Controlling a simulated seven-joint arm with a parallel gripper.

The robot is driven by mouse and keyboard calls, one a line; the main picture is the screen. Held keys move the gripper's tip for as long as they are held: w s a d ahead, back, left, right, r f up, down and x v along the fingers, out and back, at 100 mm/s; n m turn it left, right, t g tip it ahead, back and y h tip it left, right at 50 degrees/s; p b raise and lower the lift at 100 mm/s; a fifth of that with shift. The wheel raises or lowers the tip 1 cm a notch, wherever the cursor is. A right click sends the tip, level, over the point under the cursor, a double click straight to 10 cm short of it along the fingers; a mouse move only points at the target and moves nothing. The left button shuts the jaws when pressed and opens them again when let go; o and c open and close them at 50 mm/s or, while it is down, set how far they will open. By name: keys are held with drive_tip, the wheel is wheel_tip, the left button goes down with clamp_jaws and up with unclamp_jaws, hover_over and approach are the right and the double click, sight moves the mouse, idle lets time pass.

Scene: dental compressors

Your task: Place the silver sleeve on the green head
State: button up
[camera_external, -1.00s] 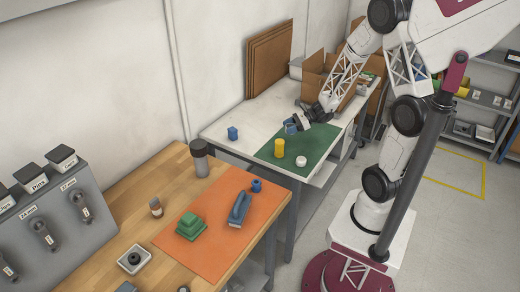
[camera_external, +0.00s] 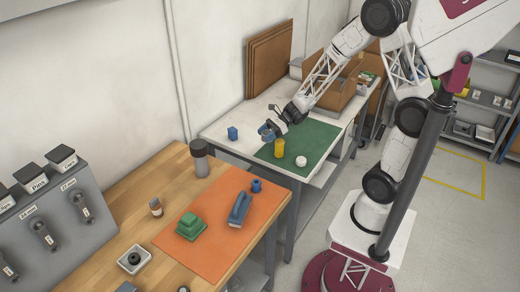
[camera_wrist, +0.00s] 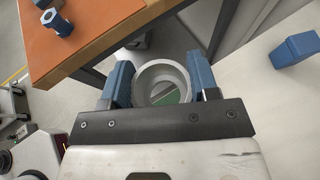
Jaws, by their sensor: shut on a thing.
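The silver sleeve (camera_wrist: 160,68) is a grey ring-shaped piece, held between the two blue fingers of my gripper (camera_wrist: 160,84) in the wrist view; its open bore shows green below. In the external view my gripper (camera_external: 271,131) is over the white table near the green mat's left edge, and the sleeve is hard to make out there. The green head (camera_external: 190,226), a stepped green block, sits on the orange mat of the wooden bench, well to the front left of my gripper. It does not show in the wrist view.
The green mat (camera_external: 312,148) bears a yellow cylinder (camera_external: 279,148) and a white round piece (camera_external: 300,161). A blue block (camera_external: 232,133) stands left. The orange mat (camera_external: 205,258) also bears a blue long part (camera_external: 239,209) and a small blue piece (camera_external: 256,185). A grey bottle (camera_external: 200,158) stands behind.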

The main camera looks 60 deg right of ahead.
drive_tip(key=s+a+r+n+g+y, duration=0.1)
drive_tip(key=a+r+n+g, duration=0.15)
drive_tip(key=a, duration=0.95)
drive_tip(key=s+a+r+n+g, duration=0.1)
drive_tip(key=s+a+n+g, duration=0.2)
drive_tip(key=a, duration=0.9)
drive_tip(key=shift+s+a+r+n+g+h, duration=0.1)
drive_tip(key=shift+s+a+r+n+g, duration=1.15)
drive_tip(key=shift+a, duration=2.05)
drive_tip(key=shift+s+a+r+n+g+h, duration=0.2)
drive_tip(key=shift+s+a+g, duration=0.6)
drive_tip(key=shift+s+a, duration=1.85)
drive_tip(key=shift+s+a+r+n+g, duration=0.55)
drive_tip(key=shift+s+a+n+g, duration=0.35)
drive_tip(key=shift+a, duration=3)
drive_tip(key=shift+a, duration=0.1)
hover_over(187, 219)
drive_tip(key=shift+f, duration=0.75)
drive_tip(key=shift+f, duration=0.1)
drive_tip(key=shift+f, duration=1.65)
drive_tip(key=shift+f, duration=0.15)
